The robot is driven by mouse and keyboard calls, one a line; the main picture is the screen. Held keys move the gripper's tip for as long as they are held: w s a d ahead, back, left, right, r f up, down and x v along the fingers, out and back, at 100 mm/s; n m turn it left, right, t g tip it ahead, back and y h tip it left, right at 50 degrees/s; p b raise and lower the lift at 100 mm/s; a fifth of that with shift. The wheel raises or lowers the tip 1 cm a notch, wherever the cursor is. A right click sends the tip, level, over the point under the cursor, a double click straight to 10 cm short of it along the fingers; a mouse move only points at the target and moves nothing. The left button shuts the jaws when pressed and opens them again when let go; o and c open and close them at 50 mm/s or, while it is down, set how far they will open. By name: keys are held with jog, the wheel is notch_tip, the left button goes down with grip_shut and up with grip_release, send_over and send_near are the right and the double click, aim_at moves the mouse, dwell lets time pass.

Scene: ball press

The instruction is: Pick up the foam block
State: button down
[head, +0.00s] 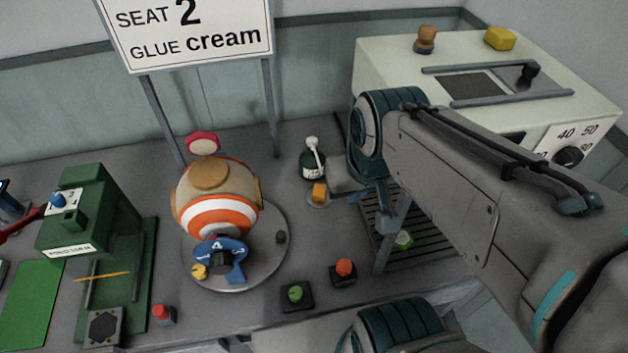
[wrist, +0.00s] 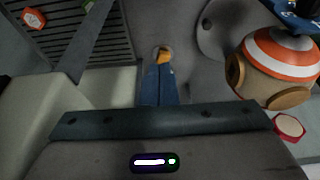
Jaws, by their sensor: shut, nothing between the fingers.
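A small orange-yellow block (head: 319,192), which looks like the foam block, sits on a small round tan base beside the dark bottle. In the wrist view the orange piece (wrist: 164,56) shows just beyond my fingertips, partly covered by them. My gripper (wrist: 160,68) is shut and empty, with its blue fingers together and pointing at the block. In the head view my gripper is just right of the block, partly hidden by my arm; I cannot tell if it touches. Another yellow block (head: 500,38) lies on top of the cream machine.
A dark bottle (head: 313,160) with a white top stands behind the block. The striped ball (head: 217,210) is on a round plate to the left. A slatted rack (head: 413,252) is at right, the cream machine (head: 450,60) behind. Two buttons (head: 296,295) (head: 344,270) are in front.

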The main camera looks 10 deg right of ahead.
aim_at(316, 190)
dwell(0.3)
